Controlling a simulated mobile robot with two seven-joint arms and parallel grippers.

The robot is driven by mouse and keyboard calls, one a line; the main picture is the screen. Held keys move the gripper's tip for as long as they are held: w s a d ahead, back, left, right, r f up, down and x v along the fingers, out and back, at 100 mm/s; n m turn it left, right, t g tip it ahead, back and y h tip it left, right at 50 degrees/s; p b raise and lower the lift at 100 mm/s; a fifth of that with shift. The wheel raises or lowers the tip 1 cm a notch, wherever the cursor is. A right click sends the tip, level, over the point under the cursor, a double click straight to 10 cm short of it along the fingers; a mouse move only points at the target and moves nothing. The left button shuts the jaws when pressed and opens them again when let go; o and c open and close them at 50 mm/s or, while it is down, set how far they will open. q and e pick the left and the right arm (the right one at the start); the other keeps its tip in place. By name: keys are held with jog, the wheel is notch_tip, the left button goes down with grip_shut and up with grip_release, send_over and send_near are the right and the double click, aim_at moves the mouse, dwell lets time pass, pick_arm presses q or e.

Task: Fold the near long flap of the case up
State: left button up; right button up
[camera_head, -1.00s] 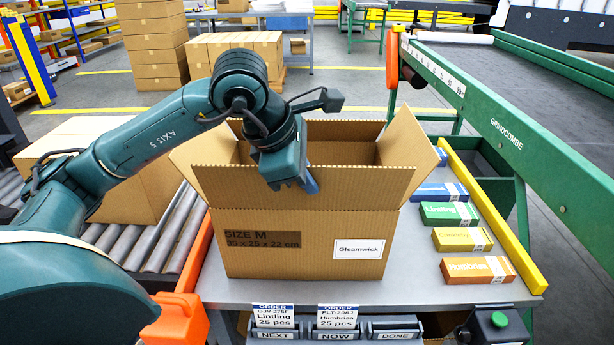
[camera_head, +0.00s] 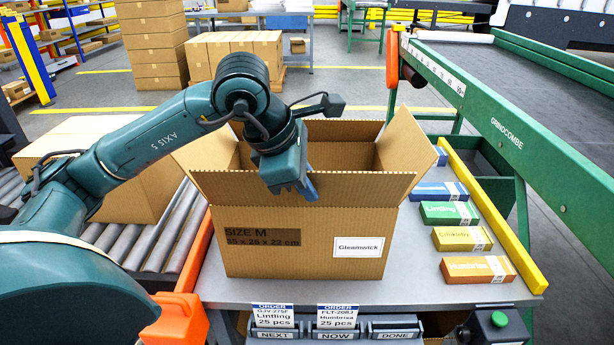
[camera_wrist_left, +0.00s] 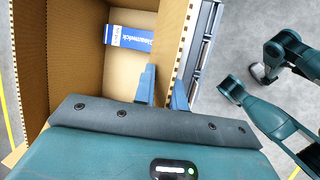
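The open cardboard case (camera_head: 300,245), marked SIZE M, stands on the grey bench. Its near long flap (camera_head: 350,188) stands up and leans slightly outward, towards me; the side flaps spread outward. A blue Gleamwick box (camera_wrist_left: 130,38) lies inside the case. A teal arm shows at the right there; its gripper is unclear.
Blue, green, yellow and orange cartons line the bench's right side, including the orange carton (camera_head: 478,270), beside a yellow rail (camera_head: 490,212). A green-framed conveyor (camera_head: 530,140) stands right. Rollers (camera_head: 160,235) run left. Order cards (camera_head: 337,317) stand at the front edge.

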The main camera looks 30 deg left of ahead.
pick_arm(q)
jog(key=shift+o, duration=1.4)
jog(key=shift+r, duration=0.1)
jog(key=shift+o, duration=0.2)
jog(key=shift+w, duration=0.1)
jog(key=shift+r, duration=0.15)
